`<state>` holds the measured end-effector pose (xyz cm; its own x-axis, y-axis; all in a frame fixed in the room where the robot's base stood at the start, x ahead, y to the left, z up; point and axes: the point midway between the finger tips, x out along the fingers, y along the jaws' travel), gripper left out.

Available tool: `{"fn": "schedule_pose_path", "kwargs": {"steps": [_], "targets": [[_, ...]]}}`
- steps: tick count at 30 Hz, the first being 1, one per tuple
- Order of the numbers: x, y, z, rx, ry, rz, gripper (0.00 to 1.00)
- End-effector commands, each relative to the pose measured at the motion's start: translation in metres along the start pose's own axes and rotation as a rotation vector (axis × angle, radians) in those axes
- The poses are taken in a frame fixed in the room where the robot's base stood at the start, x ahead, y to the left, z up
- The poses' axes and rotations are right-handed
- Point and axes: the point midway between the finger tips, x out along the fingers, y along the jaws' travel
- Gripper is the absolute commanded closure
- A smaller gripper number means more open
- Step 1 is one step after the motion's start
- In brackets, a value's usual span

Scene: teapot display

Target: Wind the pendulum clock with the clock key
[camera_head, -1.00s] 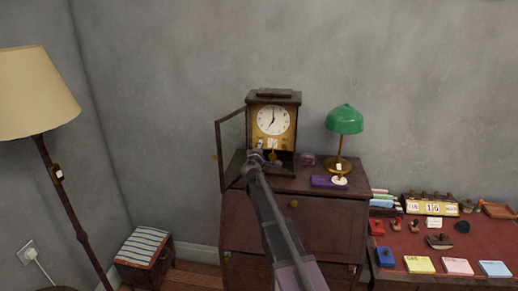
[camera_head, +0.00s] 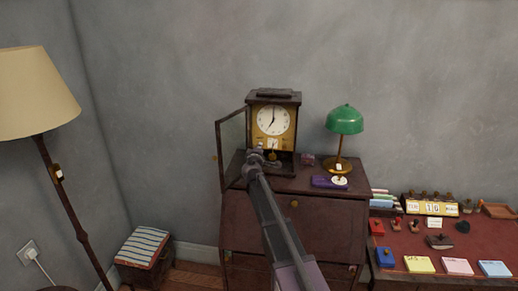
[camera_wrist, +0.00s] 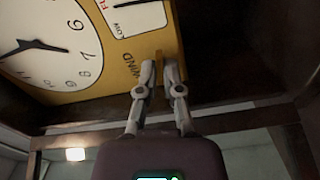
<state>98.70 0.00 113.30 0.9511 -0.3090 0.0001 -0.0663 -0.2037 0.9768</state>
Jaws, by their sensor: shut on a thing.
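The pendulum clock (camera_head: 273,97) stands on the dark wooden cabinet, its glass door (camera_head: 232,145) swung open to the left. Its white dial (camera_head: 272,120) shows about seven o'clock. In the wrist view the dial (camera_wrist: 35,55) appears tilted, beside the printed word WIND on the yellow face plate (camera_wrist: 115,55). My gripper (camera_wrist: 159,68) is at the lower face near that word, its fingers shut on a thin brass-coloured piece, apparently the clock key (camera_wrist: 158,76). The fingers mostly hide it, and I cannot tell whether it is seated. The head view shows my gripper (camera_head: 254,156) in front of the open case.
A green-shaded lamp (camera_head: 344,121) and a purple item (camera_head: 325,182) stand right of the clock on the cabinet (camera_head: 325,212). A floor lamp (camera_head: 35,95) is far left. A desk (camera_head: 450,248) with stamps and coloured pads is at right. The open door is close left of my gripper.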

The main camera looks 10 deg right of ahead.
Motion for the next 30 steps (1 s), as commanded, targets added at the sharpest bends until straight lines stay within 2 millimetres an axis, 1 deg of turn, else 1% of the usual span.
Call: {"fn": "schedule_pose_path", "kwargs": {"steps": [5,11,30], "targets": [[0.0003,0.0,0.0,0.078,0.0,0.0,1.0],[0.0004,0.0001,0.0,0.219,0.0,0.0,1.0],[0.0005,0.0001,-0.0001,0.818,0.0,0.0,1.0]]}}
